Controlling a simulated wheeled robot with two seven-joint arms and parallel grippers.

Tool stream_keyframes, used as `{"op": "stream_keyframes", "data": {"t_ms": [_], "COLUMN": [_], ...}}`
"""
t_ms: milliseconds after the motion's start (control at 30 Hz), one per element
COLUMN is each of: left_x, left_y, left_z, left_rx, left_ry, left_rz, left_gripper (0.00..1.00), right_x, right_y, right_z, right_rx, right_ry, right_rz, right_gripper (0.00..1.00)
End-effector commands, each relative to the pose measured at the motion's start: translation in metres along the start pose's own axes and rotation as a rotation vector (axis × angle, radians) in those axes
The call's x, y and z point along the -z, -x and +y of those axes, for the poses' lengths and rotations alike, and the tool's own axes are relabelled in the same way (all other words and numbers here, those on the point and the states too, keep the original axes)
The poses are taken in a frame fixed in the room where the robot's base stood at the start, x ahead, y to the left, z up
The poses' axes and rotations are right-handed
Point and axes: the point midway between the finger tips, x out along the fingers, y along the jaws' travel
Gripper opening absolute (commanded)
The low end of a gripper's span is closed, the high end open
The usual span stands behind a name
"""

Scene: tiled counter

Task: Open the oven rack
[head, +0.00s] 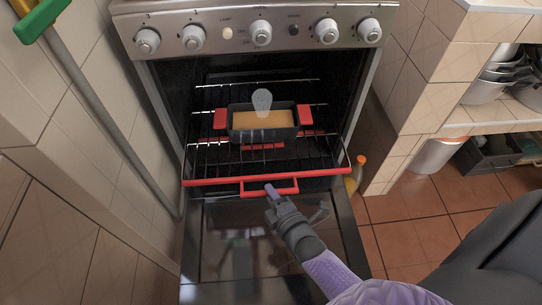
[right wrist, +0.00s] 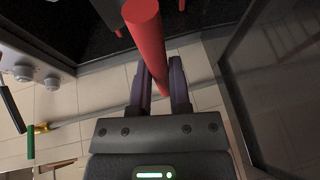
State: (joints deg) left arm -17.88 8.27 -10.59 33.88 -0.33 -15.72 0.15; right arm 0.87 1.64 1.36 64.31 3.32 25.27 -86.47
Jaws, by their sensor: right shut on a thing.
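The oven (head: 255,38) stands open, its dark glass door (head: 235,245) folded down toward me. A wire oven rack (head: 200,160) with a red front bar sits in the oven, its front edge out over the door. A red handle (head: 287,188) hangs under the middle of the bar. My right gripper (head: 270,190) is at this handle. In the right wrist view its purple fingers (right wrist: 162,88) are shut around the red handle (right wrist: 147,40), one on each side. A dark loaf tin (head: 240,133) with red grips and tan contents rests on the rack. My left gripper is not in view.
Several knobs (head: 262,33) line the oven's front panel. A tiled wall (head: 75,140) with a grey pipe is close on the left.

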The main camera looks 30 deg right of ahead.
Motion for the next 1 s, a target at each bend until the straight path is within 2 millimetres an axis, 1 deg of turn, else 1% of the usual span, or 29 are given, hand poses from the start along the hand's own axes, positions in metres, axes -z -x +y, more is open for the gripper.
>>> {"op": "stream_keyframes", "data": {"t_ms": [33,100,300,500,800,833,867,900,1000], "left_x": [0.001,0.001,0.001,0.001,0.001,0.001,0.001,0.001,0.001], "left_y": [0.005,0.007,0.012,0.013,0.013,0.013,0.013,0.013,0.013], "left_z": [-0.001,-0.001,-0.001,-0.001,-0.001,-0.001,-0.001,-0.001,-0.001], "left_rx": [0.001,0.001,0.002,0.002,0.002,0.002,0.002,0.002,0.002], "left_ry": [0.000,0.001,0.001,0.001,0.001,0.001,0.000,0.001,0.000], "left_rz": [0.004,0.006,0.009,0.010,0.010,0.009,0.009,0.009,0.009], "left_gripper": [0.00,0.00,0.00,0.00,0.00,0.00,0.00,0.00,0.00], "right_x": [0.003,0.007,0.013,0.015,0.015,0.015,0.015,0.015,0.015], "right_y": [0.008,0.017,0.032,0.038,0.038,0.038,0.038,0.038,0.038], "right_z": [0.001,-0.002,-0.007,-0.009,-0.009,-0.009,-0.009,-0.009,-0.009], "right_rx": [0.000,0.001,0.002,0.001,0.002,0.002,0.002,0.001,0.001], "right_ry": [-0.002,-0.001,0.000,0.001,0.001,0.000,0.001,0.000,0.001], "right_rz": [-0.001,-0.001,-0.001,-0.001,-0.001,-0.001,-0.001,-0.001,-0.001], "right_gripper": [0.00,0.00,0.00,0.00,0.00,0.25,0.32,0.40,0.58]}}
